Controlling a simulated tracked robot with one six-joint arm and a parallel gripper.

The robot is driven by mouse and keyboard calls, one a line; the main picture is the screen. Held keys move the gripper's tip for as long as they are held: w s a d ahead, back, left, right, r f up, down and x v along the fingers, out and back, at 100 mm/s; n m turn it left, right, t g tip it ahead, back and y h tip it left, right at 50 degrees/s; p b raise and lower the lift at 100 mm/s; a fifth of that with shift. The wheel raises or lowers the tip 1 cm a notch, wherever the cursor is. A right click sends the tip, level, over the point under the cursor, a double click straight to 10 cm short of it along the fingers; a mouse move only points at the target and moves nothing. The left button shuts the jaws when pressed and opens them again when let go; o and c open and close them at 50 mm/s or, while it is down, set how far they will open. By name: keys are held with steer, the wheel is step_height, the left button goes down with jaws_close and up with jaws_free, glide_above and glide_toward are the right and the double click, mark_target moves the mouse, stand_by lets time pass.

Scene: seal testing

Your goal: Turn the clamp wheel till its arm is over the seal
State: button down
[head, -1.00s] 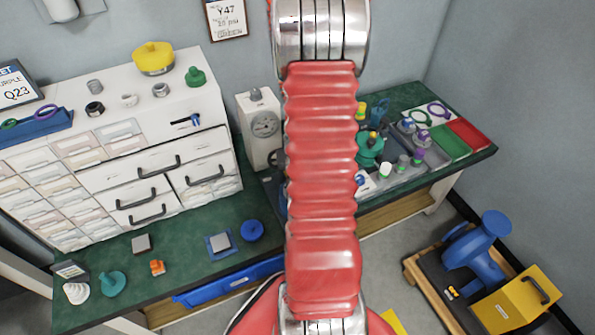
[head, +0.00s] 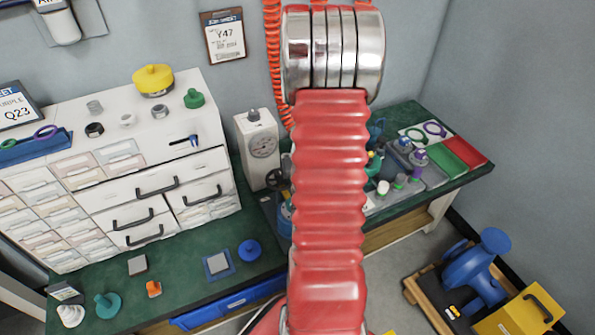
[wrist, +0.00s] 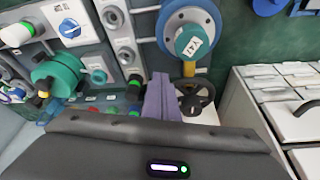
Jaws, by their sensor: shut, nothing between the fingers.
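A black spoked wheel (wrist: 195,97), which looks like the clamp wheel, shows in the wrist view beside a white casing. A yellow post (wrist: 189,68) stands just beyond it, below a blue round flange (wrist: 205,17). A teal round part with a white label (wrist: 190,40) sits on the flange; I cannot tell whether it is the seal. My gripper (wrist: 160,80) is shut, its purple fingers together just left of the wheel and seemingly apart from it. In the head view the wheel (head: 273,179) shows partly at my arm's left edge; my arm hides the gripper.
A white drawer cabinet (head: 150,165) stands left of the wheel. Right of my arm is a grey tray with several small parts (head: 425,172). The green bench front (head: 200,295) has some free room.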

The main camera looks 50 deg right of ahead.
step_height(320, 180, up, 6)
steer(key=a, duration=0.2)
steer(key=shift+w, duration=0.45)
steer(key=shift+f, duration=0.15)
steer(key=shift+s+a+f+g+y, duration=0.2)
steer(key=shift+s+a+f+y, duration=0.1)
steer(key=shift+s+a, duration=0.3)
steer(key=shift+s+a+f+g+y, duration=0.25)
steer(key=shift+s+a, duration=0.25)
steer(key=shift+a, duration=0.15)
steer(key=s+a+r+n+t, duration=0.1)
steer(key=a+r+n, duration=0.1)
steer(key=a+r, duration=0.6)
steer(key=s+a+r+n+t+y, duration=0.1)
steer(key=s+a+r+n, duration=0.1)
steer(key=a+r, duration=0.6)
steer(key=s+a+r+n+t, duration=0.1)
steer(key=a+r+n, duration=0.3)
steer(key=a, duration=1.5)
step_height(320, 180, up, 5)
steer(key=shift+s+f+t, duration=0.15)
steer(key=shift+s+t, duration=0.2)
steer(key=shift+s, duration=0.05)
steer(key=shift+y, duration=0.25)
